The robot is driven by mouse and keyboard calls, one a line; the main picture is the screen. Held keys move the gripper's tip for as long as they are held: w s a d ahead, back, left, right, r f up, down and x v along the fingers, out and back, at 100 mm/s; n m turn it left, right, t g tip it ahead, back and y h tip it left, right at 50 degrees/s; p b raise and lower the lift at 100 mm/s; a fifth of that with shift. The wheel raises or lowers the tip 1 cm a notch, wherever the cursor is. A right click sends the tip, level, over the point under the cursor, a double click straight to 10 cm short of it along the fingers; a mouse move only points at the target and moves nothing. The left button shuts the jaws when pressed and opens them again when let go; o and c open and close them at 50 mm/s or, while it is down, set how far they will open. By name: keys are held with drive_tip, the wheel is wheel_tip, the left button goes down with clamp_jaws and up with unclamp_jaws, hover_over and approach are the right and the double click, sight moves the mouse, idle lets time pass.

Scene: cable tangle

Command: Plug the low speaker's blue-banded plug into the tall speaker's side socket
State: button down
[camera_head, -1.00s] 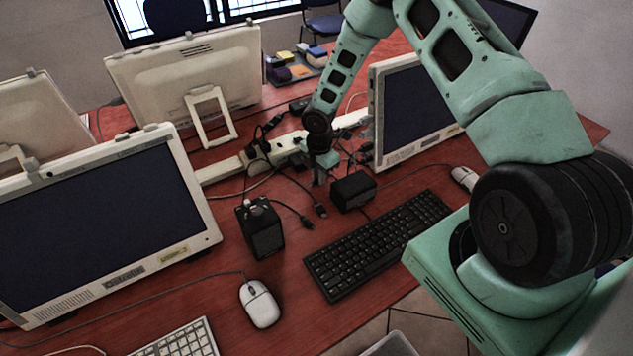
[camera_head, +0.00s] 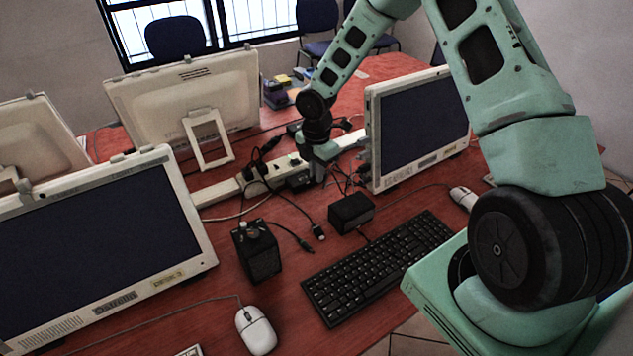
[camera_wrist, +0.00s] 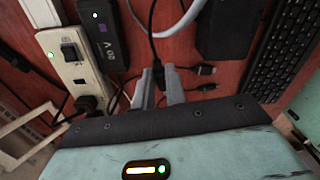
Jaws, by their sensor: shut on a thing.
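The tall speaker (camera_head: 258,254), a black upright box with a knob on top, stands left of the keyboard. The low speaker (camera_head: 352,211), a smaller black box, sits behind the keyboard; it shows at the top of the wrist view (camera_wrist: 229,28). My gripper (camera_head: 320,177) is beside the power strip, behind and left of the low speaker. In the wrist view its fingers (camera_wrist: 159,82) are shut on a black cable (camera_wrist: 154,42), at or near its end. I cannot make out a blue band. Two loose cable plugs (camera_head: 318,233) lie between the speakers. The side socket does not show.
A white power strip (camera_head: 217,192) with plugs and adapters runs behind the speakers. The black keyboard (camera_head: 377,265) lies in front. Monitors stand left (camera_head: 95,255) and right (camera_head: 418,128). A white mouse (camera_head: 256,330) is near the front. Several loose cables cross the middle.

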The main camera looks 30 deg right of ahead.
drive_tip(key=shift+r, duration=0.15)
idle(0.3)
drive_tip(key=s+a+f+m+b, duration=0.1)
drive_tip(key=s+a+b, duration=0.8)
drive_tip(key=a, duration=0.4)
drive_tip(key=shift+s+a+f+m+b, duration=0.2)
drive_tip(key=shift+s+a+m+b, duration=0.1)
drive_tip(key=shift+s+a+m, duration=0.15)
drive_tip(key=shift+s+a+p, duration=0.1)
drive_tip(key=shift+a+p, duration=0.6)
drive_tip(key=shift+a, duration=0.9)
idle(1.7)
drive_tip(key=c, duration=1.3)
unclamp_jaws()
drive_tip(key=shift+c, duration=0.2)
